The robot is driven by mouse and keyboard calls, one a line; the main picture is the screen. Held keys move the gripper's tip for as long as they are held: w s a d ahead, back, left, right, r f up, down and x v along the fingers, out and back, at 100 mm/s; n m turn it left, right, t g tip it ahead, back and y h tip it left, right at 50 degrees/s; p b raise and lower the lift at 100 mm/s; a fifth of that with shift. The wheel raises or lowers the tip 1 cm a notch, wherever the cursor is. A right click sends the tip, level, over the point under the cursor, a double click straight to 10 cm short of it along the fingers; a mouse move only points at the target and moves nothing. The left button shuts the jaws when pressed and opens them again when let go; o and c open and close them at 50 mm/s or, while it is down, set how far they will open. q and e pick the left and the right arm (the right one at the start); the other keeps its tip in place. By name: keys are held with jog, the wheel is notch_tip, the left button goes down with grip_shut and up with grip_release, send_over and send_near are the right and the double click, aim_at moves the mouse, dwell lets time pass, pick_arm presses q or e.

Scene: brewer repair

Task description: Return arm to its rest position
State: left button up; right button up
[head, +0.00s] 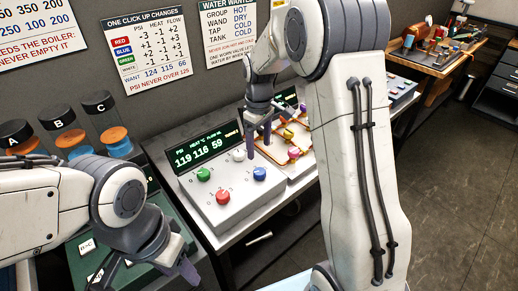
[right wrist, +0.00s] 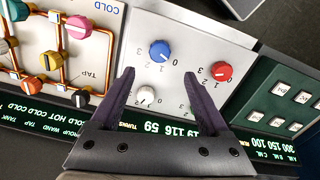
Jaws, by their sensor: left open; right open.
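My right gripper (head: 259,138) is open and empty above the grey knob panel (head: 222,211), beside the white knob (head: 239,154). In the right wrist view its two dark purple fingers (right wrist: 156,73) stand apart over the panel, with the blue knob (right wrist: 160,50) and white knob (right wrist: 146,95) near the left finger and the red knob (right wrist: 221,71) beyond the right one. Neither finger visibly grips a knob. The green knob (head: 203,174) shows in the head view. The panel display (head: 208,147) reads 119 116 59. My left gripper (head: 146,272) is open at lower left, partly cut off.
A pipe panel (head: 298,165) with coloured valve knobs adjoins the knob panel on the right. A green button panel (head: 80,262) is beside my left gripper. Lidded canisters (head: 62,130) stand at the wall. Open floor (head: 455,200) lies right; a cluttered workbench (head: 425,58) stands behind.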

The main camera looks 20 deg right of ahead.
jog(key=s+a+r, duration=0.4)
jog(key=s+a, duration=0.9)
jog(key=s, duration=0.7)
jog(key=s+a+y, duration=0.1)
jog(key=s+a, duration=0.1)
jog(key=s, duration=0.7)
jog(key=shift+s+a+f+n, duration=0.25)
jog(key=shift+n, duration=0.15)
jog(key=shift+d, duration=0.1)
